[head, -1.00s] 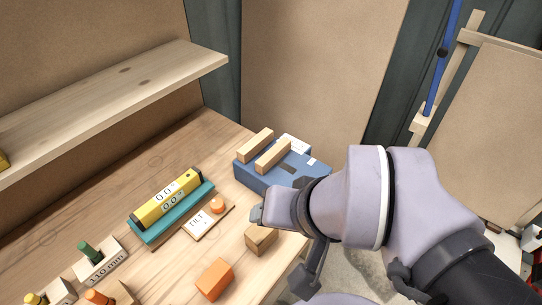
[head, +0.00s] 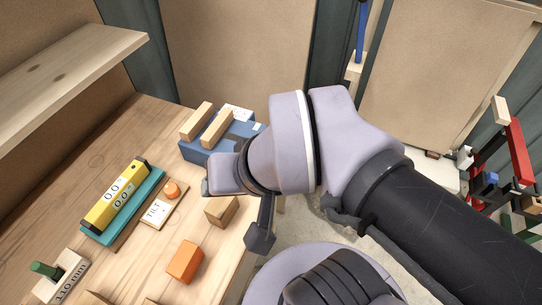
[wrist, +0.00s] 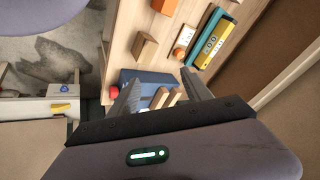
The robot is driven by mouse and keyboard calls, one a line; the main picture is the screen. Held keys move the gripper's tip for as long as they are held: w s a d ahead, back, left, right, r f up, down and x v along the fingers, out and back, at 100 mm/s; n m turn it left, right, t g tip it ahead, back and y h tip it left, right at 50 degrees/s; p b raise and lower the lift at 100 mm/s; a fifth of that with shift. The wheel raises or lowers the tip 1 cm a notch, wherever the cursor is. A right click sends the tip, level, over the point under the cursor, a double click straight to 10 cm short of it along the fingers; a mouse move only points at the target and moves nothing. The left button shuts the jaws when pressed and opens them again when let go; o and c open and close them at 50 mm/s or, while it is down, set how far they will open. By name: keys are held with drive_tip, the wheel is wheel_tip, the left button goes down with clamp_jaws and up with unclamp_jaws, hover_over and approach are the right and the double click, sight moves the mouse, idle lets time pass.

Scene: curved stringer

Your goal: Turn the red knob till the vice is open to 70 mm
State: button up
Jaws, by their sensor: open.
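The blue vice (head: 196,154) stands at the far right end of the bench, with two pale wooden jaws (head: 217,129) on top and a gap between them. It also shows in the wrist view (wrist: 130,76), partly behind my fingers. The red knob (wrist: 114,92) shows at the vice's end in the wrist view, close beside one finger. In the head view my arm hides the knob. My gripper (wrist: 160,78) is open, with nothing between its fingers. In the head view my gripper (head: 207,187) is in front of the vice.
A yellow display (head: 118,193) sits on a teal block (head: 135,210). Beside it is a TILT plate (head: 155,212) with an orange knob (head: 172,188). A wooden block (head: 220,211) and an orange block (head: 185,262) stand near the front edge. A shelf (head: 70,60) overhangs the left.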

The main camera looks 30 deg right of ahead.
drive_tip(key=shift+o, duration=0.4)
